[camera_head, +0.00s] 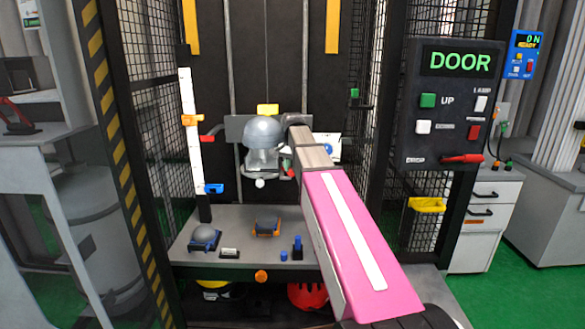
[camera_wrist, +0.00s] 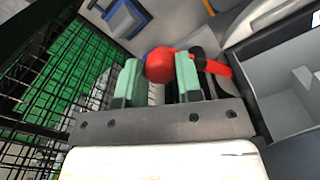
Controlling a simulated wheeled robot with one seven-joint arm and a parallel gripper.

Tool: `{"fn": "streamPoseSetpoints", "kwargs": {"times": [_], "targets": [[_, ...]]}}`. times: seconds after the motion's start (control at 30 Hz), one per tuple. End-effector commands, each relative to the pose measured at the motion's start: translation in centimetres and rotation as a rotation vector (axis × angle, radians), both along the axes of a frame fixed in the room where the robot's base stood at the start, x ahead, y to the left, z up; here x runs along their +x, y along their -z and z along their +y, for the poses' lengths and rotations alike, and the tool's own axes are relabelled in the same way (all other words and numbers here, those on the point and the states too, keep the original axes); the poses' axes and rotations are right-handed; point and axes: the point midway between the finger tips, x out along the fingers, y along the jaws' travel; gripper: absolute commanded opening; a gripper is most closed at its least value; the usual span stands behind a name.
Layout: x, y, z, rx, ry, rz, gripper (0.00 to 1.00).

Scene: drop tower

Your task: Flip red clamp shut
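The red clamp (camera_wrist: 160,66) shows in the wrist view as a rounded red handle end, with a red curved strip running right from it past a dark part. My gripper (camera_wrist: 159,80) has its two green fingers on either side of the red end, and the red fills the narrow gap between them. In the head view a small red part (camera_head: 290,172) shows beside the grey dome-topped carriage (camera_head: 263,145), partly behind my pink arm. My fingers are hidden there behind my own arm.
Black mesh walls (camera_head: 165,105) flank the tower. A white scale with orange (camera_head: 192,120) and blue markers (camera_head: 213,188) stands left. The shelf below (camera_head: 184,248) holds several small parts. The DOOR panel (camera_head: 455,105) hangs right. A grey open box (camera_wrist: 280,90) lies right in the wrist view.

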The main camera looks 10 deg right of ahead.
Motion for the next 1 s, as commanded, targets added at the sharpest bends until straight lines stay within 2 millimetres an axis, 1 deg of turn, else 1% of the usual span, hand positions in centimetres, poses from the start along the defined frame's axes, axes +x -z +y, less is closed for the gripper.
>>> {"fn": "streamPoseSetpoints", "kwargs": {"times": [0.17,0.43,0.77,0.8,0.87,1.0], "targets": [[0.08,-0.02,-0.09,0.001,-0.023,-0.001,0.09],[0.39,-0.03,-0.71,0.001,-0.172,-0.001,0.09],[0.41,-0.03,-0.75,0.001,-0.193,-0.001,0.10],[0.41,-0.03,-0.75,0.001,-0.192,-0.001,0.40],[0.41,-0.03,-0.75,0.001,-0.192,-0.001,0.59],[0.41,-0.03,-0.76,0.001,-0.191,-0.001,0.59]]}}
